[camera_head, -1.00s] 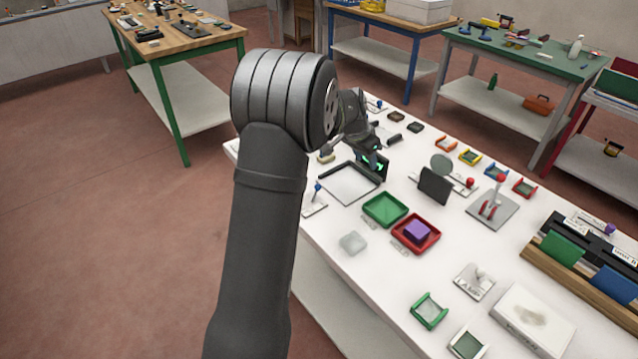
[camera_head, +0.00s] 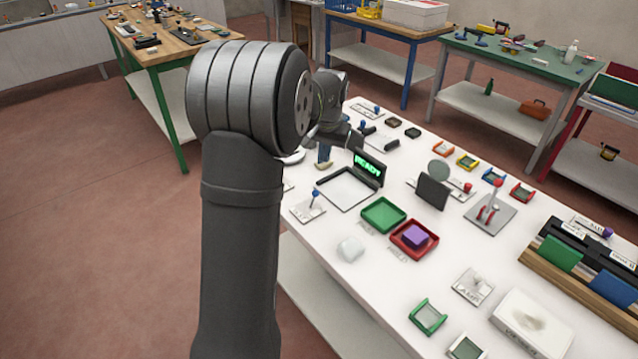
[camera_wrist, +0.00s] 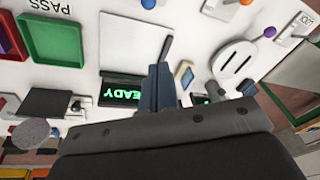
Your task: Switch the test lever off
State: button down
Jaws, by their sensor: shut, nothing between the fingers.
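My gripper (camera_head: 323,153) is shut and empty, just left of the green READY display (camera_head: 369,168); its fingers also show in the wrist view (camera_wrist: 156,88). A blue-knobbed lever (camera_head: 314,196) stands on a small plate in front of the grey framed pad (camera_head: 345,188), apart from my gripper; the wrist view cuts it at the top edge (camera_wrist: 148,4). I cannot read which lever is marked test.
A green tray (camera_head: 383,228) and a red tray with a purple block (camera_head: 415,235) stand at the front. A white slotted disc (camera_wrist: 236,65) lies near my fingers.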

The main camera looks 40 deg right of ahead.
aim_at(313, 199)
jog(key=shift+f, duration=0.15)
jog(key=x, duration=0.9)
jog(key=shift+s+a+f, duration=0.1)
jog(key=shift+f, duration=0.3)
jog(key=shift+s+a+r, duration=0.2)
jog(key=shift+s+a, duration=0.3)
jog(key=shift+a, duration=0.2)
jog(key=shift+s+a+r, duration=0.15)
jog(key=shift+s+a, duration=0.3)
jog(key=shift+a, duration=0.3)
jog(key=shift+a, duration=0.1)
jog(key=shift+a+r+h, duration=0.1)
jog(key=shift+a+h, duration=0.05)
jog(key=shift+h, duration=0.25)
